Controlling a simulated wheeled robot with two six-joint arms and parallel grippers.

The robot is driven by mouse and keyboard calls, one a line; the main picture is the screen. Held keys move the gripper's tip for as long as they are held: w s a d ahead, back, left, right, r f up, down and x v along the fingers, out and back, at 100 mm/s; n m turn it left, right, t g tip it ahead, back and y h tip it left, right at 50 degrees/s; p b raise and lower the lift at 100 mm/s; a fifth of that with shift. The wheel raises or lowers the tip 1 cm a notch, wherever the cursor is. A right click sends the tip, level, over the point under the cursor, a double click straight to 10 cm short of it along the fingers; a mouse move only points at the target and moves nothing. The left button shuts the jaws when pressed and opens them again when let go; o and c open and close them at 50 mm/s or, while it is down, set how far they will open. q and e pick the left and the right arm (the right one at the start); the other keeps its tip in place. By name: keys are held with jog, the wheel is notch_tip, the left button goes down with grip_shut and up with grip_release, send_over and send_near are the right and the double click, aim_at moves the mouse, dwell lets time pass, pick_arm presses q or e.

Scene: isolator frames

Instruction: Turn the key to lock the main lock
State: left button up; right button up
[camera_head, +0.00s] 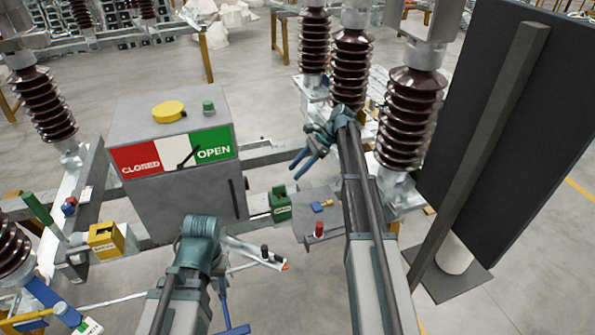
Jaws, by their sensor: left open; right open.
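I cannot tell for certain which part is the main lock or its key. A green lock block (280,204) with a small label sits right of the grey cabinet. A small blue and yellow piece (321,206), perhaps a key, lies on a grey plate near a red knob (319,230). A yellow lock block (105,239) stands at the left. My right gripper (300,168) is open and empty, its blue fingers above and beyond the plate.
The grey cabinet (185,205) has a red CLOSED and green OPEN panel (175,152). Ribbed brown insulators (410,118) stand behind and beside my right arm. A large dark panel (510,130) blocks the right side.

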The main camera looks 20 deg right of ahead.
aim_at(279, 194)
jog(key=b+x, duration=0.7)
jog(key=x, duration=0.2)
jog(key=shift+f, duration=0.3)
jog(key=shift+a+f+b, duration=0.3)
jog(key=shift+a+b, duration=0.15)
jog(key=shift+a, duration=0.05)
jog(key=shift+r, duration=0.1)
jog(key=shift+c, duration=0.3)
grip_shut()
dwell(0.7)
